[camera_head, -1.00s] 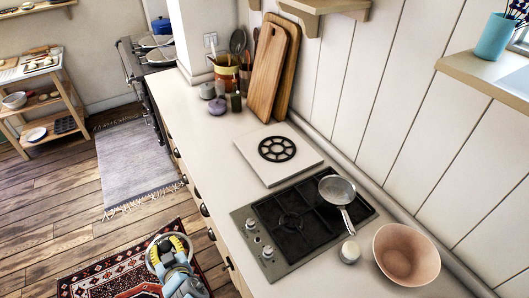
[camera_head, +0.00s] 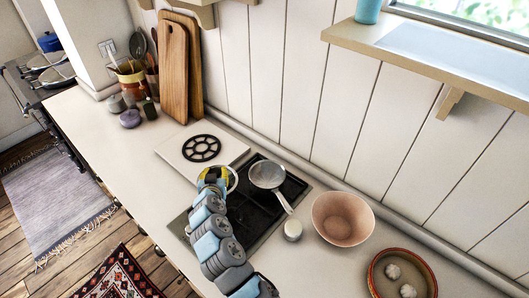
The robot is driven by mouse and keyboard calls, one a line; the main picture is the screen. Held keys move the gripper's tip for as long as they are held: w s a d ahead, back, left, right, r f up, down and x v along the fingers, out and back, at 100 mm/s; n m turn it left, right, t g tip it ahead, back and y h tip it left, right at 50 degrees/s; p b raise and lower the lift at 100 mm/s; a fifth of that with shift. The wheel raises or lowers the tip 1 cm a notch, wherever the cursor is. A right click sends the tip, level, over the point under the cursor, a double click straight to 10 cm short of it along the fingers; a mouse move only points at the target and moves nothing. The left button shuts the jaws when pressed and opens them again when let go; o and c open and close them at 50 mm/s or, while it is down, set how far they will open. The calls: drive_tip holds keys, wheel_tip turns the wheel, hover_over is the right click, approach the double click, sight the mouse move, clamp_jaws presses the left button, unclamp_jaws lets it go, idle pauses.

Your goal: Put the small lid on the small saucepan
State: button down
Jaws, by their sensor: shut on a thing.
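The small saucepan (camera_head: 267,174) sits uncovered on the right side of the black hob (camera_head: 258,218), its handle pointing toward the lower right. My gripper (camera_head: 213,179) is shut on the small lid (camera_head: 235,181), a round see-through piece with a pale rim. The lid is over the back left part of the hob, just left of the saucepan and apart from it. My arm hides part of the lid and the hob's left side. The exact height of the lid above the hob is hard to tell.
A white slab with a black round grate (camera_head: 202,148) lies behind the hob. A small white pot (camera_head: 293,230), a pink bowl (camera_head: 342,217) and a brown dish (camera_head: 376,277) with two pale balls stand to the right. Cutting boards (camera_head: 174,72) lean on the wall.

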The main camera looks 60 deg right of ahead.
drive_tip(key=s+d+r+m+g+h, duration=0.2)
drive_tip(key=s+d+m+g, duration=0.2)
drive_tip(key=s+d, duration=0.9)
wheel_tip(320, 180, down, 6)
drive_tip(key=w+d+b, duration=0.1)
drive_tip(key=d+b, duration=0.1)
drive_tip(key=shift+w+g+b, duration=0.25)
drive_tip(key=shift+g+b, duration=0.05)
drive_tip(key=shift+r, duration=0.1)
drive_tip(key=shift+b, duration=0.85)
idle(0.8)
drive_tip(key=shift+f+b, duration=0.5)
drive_tip(key=shift+b, duration=0.05)
drive_tip(key=c, duration=1)
unclamp_jaws()
